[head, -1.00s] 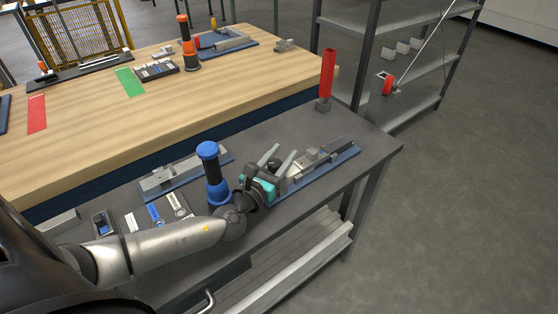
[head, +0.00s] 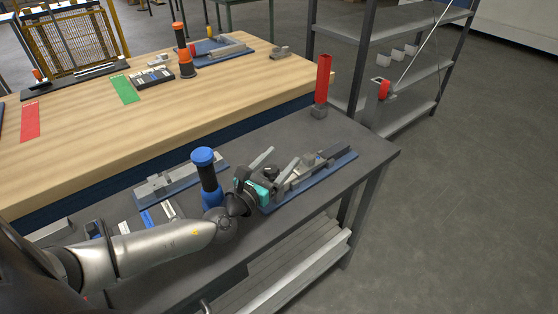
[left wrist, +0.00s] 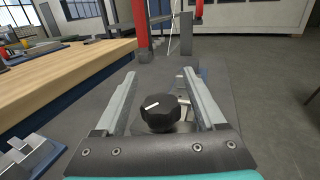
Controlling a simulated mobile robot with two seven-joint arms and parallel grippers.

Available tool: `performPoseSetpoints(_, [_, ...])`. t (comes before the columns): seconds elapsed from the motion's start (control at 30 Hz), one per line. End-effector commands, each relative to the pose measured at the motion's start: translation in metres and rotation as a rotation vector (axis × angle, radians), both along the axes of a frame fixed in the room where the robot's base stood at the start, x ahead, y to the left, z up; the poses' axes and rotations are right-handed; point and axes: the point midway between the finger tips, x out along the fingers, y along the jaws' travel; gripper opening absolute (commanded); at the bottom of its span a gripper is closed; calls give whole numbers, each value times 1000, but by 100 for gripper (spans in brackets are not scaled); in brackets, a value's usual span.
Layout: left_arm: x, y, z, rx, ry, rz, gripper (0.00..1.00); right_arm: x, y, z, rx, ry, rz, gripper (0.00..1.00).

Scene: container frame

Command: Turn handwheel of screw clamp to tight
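The screw clamp (head: 318,165) is a grey metal body on a blue base plate (head: 342,165) on the dark table. Its handwheel is a black lobed knob with a white mark (left wrist: 160,112), seen close up in the left wrist view. My left gripper (head: 276,156) reaches the clamp's near end from the left. Its two grey fingers (left wrist: 158,82) stand wide apart, one on each side of the handwheel, with visible gaps to it. Much of the clamp is hidden behind the knob in the left wrist view. My right gripper is not in view.
A blue-and-black post (head: 207,180) stands close beside my left wrist. A grey fixture on a blue plate (head: 180,180) lies behind it. A red upright post (head: 322,82) stands at the table's back right. A wooden bench (head: 100,150) lies behind, and shelving (head: 405,65) at right.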

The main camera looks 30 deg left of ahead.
Motion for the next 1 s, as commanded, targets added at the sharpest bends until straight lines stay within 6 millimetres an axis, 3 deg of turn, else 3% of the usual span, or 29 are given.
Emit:
performPoseSetpoints(0.37, [-1,0,5,0,3,0,75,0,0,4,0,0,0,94])
performPoseSetpoints(1.0, [-1,0,122,1,1,-1,75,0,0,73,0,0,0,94])
